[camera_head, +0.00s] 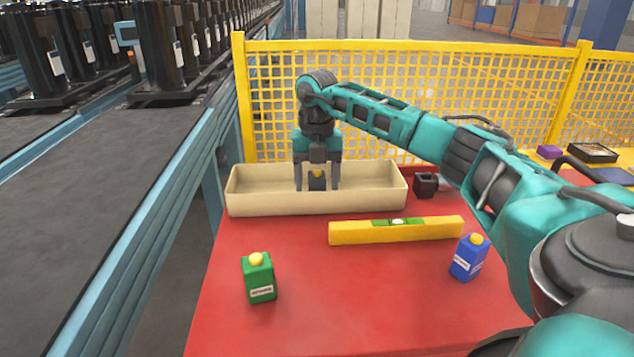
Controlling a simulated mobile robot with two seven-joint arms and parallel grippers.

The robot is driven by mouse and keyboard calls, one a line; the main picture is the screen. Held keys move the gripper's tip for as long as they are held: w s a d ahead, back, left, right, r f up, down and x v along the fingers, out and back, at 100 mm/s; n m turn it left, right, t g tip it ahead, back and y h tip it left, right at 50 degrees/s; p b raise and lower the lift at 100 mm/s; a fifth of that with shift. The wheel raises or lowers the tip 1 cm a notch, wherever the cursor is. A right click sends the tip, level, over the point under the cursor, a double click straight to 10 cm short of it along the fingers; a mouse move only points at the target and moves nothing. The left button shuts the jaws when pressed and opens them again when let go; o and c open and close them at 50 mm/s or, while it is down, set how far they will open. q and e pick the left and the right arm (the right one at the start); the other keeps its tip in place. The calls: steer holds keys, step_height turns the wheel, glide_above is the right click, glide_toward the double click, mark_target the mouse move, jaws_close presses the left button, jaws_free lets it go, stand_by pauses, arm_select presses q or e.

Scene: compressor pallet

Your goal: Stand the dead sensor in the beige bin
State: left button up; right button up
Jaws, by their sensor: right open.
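The beige bin (375,192) stands at the back of the red table, along the yellow mesh fence. My right gripper (317,186) points straight down into the bin. Its two fingers are open, one on each side of the sensor. I cannot tell whether either finger touches it. My left gripper is not in view.
A green sensor (259,278) and a blue sensor (468,257) stand on the red table (350,300). A yellow spirit level (396,231) lies before the bin. A dark block (426,185) sits right of the bin. The yellow fence (440,80) rises behind. The front middle table is clear.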

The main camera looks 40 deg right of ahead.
step_height(320, 180, up, 10)
steer(key=shift+r+p, duration=0.15)
steer(key=shift+p, duration=0.75)
steer(key=shift+r, duration=0.5)
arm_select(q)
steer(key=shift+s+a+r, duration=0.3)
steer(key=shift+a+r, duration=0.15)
arm_select(e)
steer(key=shift+r, duration=0.1)
